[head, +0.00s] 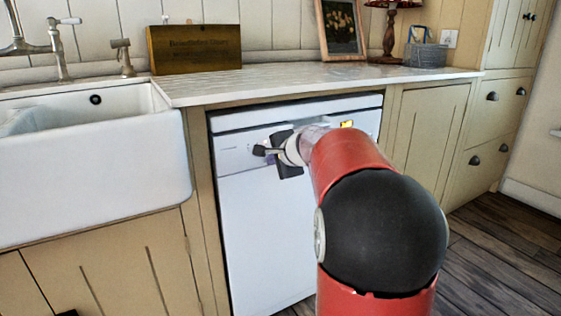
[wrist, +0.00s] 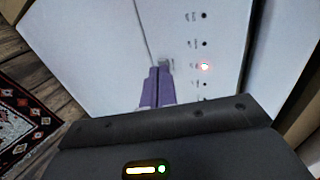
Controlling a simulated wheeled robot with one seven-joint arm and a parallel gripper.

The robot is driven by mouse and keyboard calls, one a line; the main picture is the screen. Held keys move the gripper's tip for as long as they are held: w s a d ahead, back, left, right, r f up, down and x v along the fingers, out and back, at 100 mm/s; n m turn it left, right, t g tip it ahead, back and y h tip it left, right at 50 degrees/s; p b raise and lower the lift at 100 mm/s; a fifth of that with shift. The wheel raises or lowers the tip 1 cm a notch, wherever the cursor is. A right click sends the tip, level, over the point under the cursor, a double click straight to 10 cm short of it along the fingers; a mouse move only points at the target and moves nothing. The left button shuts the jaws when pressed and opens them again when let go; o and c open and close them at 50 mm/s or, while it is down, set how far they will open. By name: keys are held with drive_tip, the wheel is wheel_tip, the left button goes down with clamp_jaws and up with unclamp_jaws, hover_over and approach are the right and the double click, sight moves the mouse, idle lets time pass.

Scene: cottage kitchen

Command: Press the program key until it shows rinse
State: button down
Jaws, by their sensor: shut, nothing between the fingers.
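The white dishwasher (head: 262,215) stands under the counter, with its control panel along the top of its front. In the wrist view the panel (wrist: 222,30) has a row of small indicators with labels too small to read. My gripper (head: 259,151) is at the panel's left part. In the wrist view its fingers (wrist: 160,70) are shut and empty, with the tips at a small grey key (wrist: 167,65). I cannot tell whether they touch it. A small yellow display (head: 346,123) is lit farther right on the panel.
The counter (head: 320,80) above holds a wooden box (head: 195,48), a picture frame (head: 341,28) and a basket (head: 426,55). A patterned rug (wrist: 25,120) lies on the wooden floor.

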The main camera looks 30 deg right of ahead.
drive_tip(key=shift+w, duration=0.3)
drive_tip(key=shift+w+a+r, duration=0.1)
drive_tip(key=shift+w+r, duration=0.15)
drive_tip(key=shift+w, duration=0.35)
